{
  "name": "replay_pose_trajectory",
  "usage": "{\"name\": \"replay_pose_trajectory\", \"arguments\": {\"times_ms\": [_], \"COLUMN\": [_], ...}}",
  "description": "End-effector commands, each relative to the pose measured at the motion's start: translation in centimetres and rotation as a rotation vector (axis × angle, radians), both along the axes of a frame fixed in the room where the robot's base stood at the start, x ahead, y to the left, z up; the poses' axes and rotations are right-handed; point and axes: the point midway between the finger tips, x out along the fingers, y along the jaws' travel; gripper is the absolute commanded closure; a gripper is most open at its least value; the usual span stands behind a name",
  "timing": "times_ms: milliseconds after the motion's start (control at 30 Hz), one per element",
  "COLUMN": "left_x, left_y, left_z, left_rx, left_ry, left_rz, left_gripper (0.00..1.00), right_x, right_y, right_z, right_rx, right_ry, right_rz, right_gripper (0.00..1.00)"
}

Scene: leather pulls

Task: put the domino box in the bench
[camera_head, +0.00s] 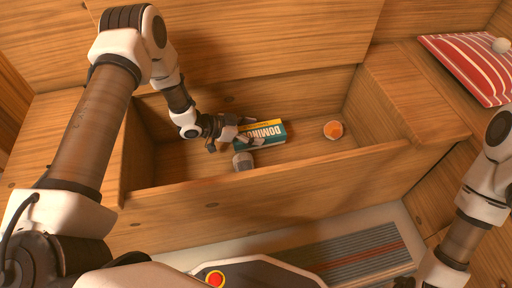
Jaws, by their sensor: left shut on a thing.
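The domino box (262,134), teal and yellow with white lettering, is inside the open wooden bench (290,192), near the middle of its compartment. My left gripper (234,134) reaches down into the bench from the left and is shut on the left end of the box. The fingers hide that end. I cannot tell whether the box touches the bench floor. My right arm is at the right edge, and its gripper is mostly cut off at the bottom, so its jaws cannot be made out.
A small grey-white object (243,161) is just below the box in the bench. A red striped cushion (470,62) is at the upper right. A grey striped mat (350,256) lies in front.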

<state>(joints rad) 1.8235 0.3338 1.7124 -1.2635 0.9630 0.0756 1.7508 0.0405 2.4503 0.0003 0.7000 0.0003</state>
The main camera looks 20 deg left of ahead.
Motion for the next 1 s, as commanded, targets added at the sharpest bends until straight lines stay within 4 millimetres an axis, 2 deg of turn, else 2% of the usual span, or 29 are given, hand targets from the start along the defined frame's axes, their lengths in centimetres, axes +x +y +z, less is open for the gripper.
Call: {"name": "replay_pose_trajectory", "arguments": {"times_ms": [100, 200, 533, 567, 600, 633, 1000], "left_x": [0.0, 0.0, 0.0, 0.0, 0.0, 0.0, 0.0], "left_y": [0.0, 0.0, 0.0, 0.0, 0.0, 0.0, 0.0], "left_z": [-2.9, -4.5, -4.6, -4.6, -4.6, -4.6, -4.1], "left_rx": [0.000, 0.000, 0.000, 0.000, 0.000, 0.000, -0.001], "left_ry": [0.001, 0.000, -0.001, 0.000, 0.000, 0.000, 0.000], "left_rz": [-0.001, 0.000, 0.001, 0.001, 0.001, 0.001, 0.001], "left_gripper": [0.71, 0.71, 0.72, 0.18, 0.04, 0.00, 0.00], "right_x": [0.1, 0.1, 0.2, 0.2, 0.2, 0.2, 0.1], "right_y": [0.0, -0.1, -0.1, -0.1, -0.1, -0.1, -0.1], "right_z": [-1.9, -2.9, -2.7, -2.7, -2.6, -2.6, -2.4], "right_rx": [0.000, -0.001, -0.001, -0.001, -0.001, -0.001, -0.001], "right_ry": [-0.002, -0.004, -0.005, -0.005, -0.005, -0.005, -0.004], "right_rz": [-0.003, -0.005, -0.006, -0.006, -0.006, -0.006, -0.006], "right_gripper": [0.60, 0.60, 0.60, 0.60, 0.60, 0.60, 0.60]}}
